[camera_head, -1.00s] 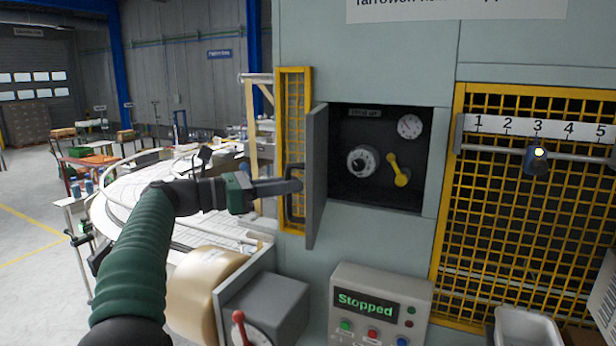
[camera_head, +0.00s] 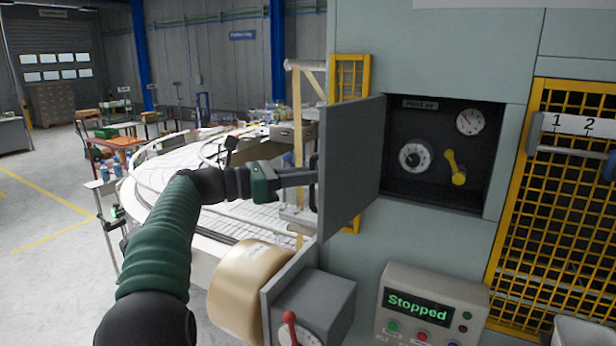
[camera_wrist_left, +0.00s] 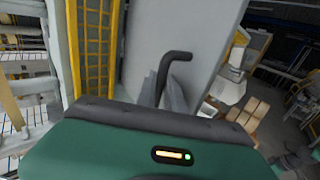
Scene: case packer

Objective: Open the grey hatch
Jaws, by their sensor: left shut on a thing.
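The grey hatch (camera_head: 350,165) stands swung open to the left of a dark recess in the machine's front. In the left wrist view, the hatch's pale panel (camera_wrist_left: 192,40) fills the middle, with a dark bent handle (camera_wrist_left: 174,59) on it. My left gripper (camera_head: 312,178) is at the handle on the hatch's outer side and is shut on it. The left wrist view shows its fingers (camera_wrist_left: 168,92) around the handle. The recess holds a dial knob (camera_head: 414,157), a yellow lever (camera_head: 454,168) and a gauge (camera_head: 470,121). My right gripper is not in view.
A control box (camera_head: 432,306) reading "Stopped" sits below the recess. A grey box with a red lever (camera_head: 312,305) and a tan roll (camera_head: 247,290) are below the hatch. A yellow mesh guard (camera_head: 550,215) is at right; a round conveyor (camera_head: 160,180) is behind my arm.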

